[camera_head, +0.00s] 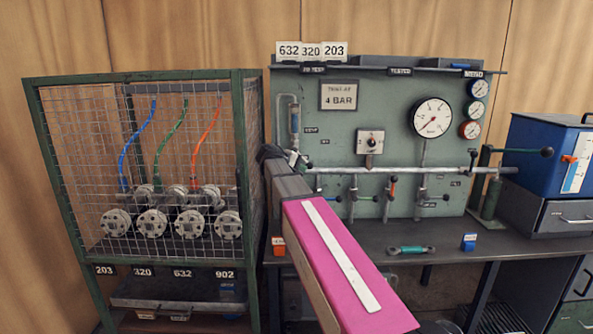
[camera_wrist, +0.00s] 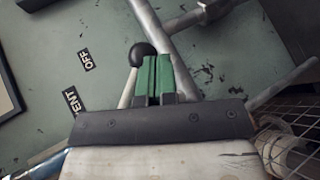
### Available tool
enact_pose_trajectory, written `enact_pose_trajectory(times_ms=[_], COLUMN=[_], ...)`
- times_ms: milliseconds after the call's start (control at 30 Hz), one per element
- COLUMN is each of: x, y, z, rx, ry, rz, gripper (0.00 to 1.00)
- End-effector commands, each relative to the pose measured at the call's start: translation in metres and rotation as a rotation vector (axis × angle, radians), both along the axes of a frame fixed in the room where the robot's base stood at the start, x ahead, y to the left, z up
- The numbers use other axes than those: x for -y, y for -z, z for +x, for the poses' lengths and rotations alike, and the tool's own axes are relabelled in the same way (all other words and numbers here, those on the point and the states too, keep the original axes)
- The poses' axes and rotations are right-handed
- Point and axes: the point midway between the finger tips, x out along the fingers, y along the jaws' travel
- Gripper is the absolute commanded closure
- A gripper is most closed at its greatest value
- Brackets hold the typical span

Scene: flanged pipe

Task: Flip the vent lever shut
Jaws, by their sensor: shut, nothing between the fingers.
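The vent lever (camera_wrist: 141,54) shows in the wrist view as a pale rod with a black ball knob, slanted beside a grey pipe. The dark "VENT" label (camera_wrist: 74,100) and "OFF" label (camera_wrist: 88,61) are on the green panel to its left. My gripper (camera_wrist: 156,76) is shut, with its green fingers together and empty. The fingertips are right beside the knob and rod; I cannot tell whether they touch. In the head view my gripper (camera_head: 292,157) is at the panel's left end, and the lever there is too small and covered to make out.
A wire-mesh cage (camera_head: 150,165) stands close left of the arm; its mesh shows at the wrist view's lower right. A horizontal pipe (camera_head: 420,170) with several small levers crosses the panel. A green-ended tool (camera_head: 410,250) and a blue block (camera_head: 469,242) lie on the bench.

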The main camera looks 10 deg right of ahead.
Motion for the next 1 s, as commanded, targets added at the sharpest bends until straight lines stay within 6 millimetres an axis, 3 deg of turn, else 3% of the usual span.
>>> enact_pose_trajectory(times_ms=[700, 1000], x=[0.035, 0.040], y=[-0.030, -0.041], z=[-0.008, -0.008], rx=[-0.126, -0.141], ry=[0.001, 0.001], rz=[-0.633, -0.712], gripper=[1.00, 1.00])
